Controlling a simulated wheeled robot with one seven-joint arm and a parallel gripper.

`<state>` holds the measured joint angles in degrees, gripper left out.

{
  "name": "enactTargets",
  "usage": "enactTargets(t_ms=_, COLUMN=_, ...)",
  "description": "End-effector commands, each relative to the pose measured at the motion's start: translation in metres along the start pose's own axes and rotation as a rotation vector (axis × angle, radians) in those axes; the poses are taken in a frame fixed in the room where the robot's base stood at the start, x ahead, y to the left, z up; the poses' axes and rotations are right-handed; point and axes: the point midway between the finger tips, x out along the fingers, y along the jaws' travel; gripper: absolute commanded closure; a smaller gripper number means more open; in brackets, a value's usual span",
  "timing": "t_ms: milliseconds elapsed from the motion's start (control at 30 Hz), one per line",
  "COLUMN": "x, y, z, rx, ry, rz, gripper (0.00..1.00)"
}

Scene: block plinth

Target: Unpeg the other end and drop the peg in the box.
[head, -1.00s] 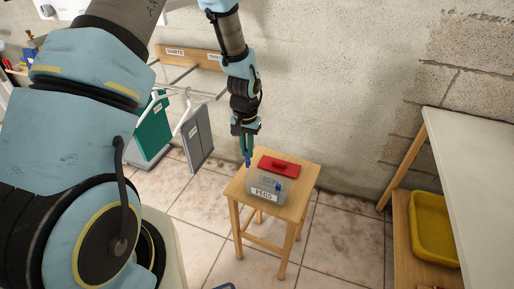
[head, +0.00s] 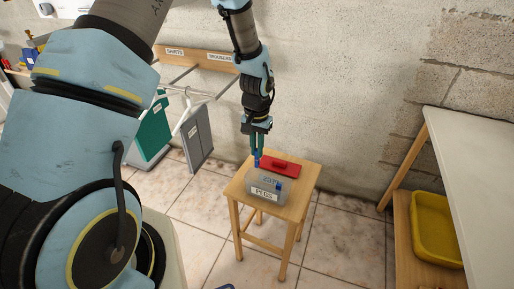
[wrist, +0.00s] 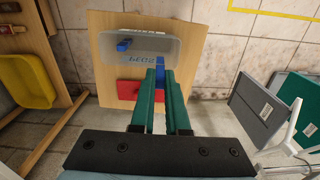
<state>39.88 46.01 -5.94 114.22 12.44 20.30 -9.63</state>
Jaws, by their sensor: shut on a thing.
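A grey see-through box (head: 258,195) labelled PEGS stands on a small wooden stool; it also shows at the top of the wrist view (wrist: 181,49). One blue peg (wrist: 124,44) shows in the box. My gripper (head: 257,148) points down, its green fingers shut on another blue peg (head: 257,161). In the wrist view this peg (wrist: 160,70) shows between the fingertips, close to the box's near edge; I cannot tell whether it is above the rim. Grey trousers (head: 196,138) and a green garment (head: 152,131) hang from the rail at left.
A red item with a raised handle (head: 284,166) lies behind the box on the stool (head: 291,205). A white-topped table (head: 470,165) with a yellow tray (head: 432,262) below it stands at right. Rail signs read SHIRTS (head: 174,51) and TROUSERS (head: 220,57).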

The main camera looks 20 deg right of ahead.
Motion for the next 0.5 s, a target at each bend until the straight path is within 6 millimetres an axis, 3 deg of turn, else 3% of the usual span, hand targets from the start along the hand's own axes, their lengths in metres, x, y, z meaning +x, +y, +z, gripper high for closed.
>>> enactTargets(t_ms=500, x=0.043, y=0.000, z=0.000, rx=0.001, ry=0.000, rz=0.000, gripper=1.00)
